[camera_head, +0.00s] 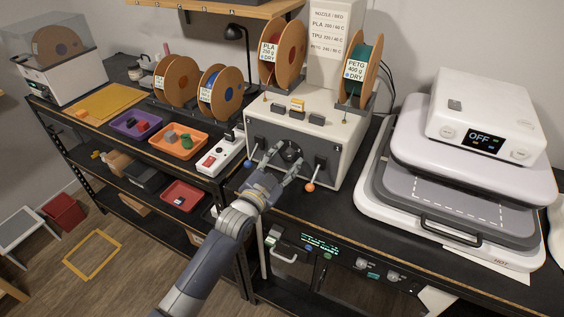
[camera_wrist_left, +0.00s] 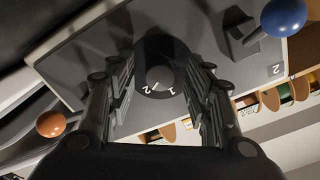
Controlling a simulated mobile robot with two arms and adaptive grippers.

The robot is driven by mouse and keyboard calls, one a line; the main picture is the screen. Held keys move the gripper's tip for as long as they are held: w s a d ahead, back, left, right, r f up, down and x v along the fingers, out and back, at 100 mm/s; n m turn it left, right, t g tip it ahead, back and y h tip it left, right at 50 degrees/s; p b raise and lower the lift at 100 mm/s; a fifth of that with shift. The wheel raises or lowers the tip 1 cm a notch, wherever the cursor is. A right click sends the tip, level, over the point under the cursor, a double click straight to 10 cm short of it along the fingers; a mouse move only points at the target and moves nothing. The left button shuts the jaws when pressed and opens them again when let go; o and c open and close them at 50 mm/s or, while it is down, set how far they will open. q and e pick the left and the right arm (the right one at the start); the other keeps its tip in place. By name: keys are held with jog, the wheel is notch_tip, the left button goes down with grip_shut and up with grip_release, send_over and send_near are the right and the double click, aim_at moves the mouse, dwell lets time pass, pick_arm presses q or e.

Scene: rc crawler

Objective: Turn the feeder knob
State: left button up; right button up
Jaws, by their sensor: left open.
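The feeder box (camera_head: 270,122) has a pale top and a dark grey front. A blue-ball lever (camera_head: 249,163) and an orange-ball lever (camera_head: 310,186) flank the knob. My right gripper is not in view.
Filament spools (camera_head: 282,53) stand on and beside the feeder. A white switch box (camera_head: 220,153) and an orange tray (camera_head: 178,140) lie to the left. A heat press (camera_head: 455,170) reading "OFF" fills the right.

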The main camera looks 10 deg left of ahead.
pick_arm(q)
jog(key=v, duration=1.2)
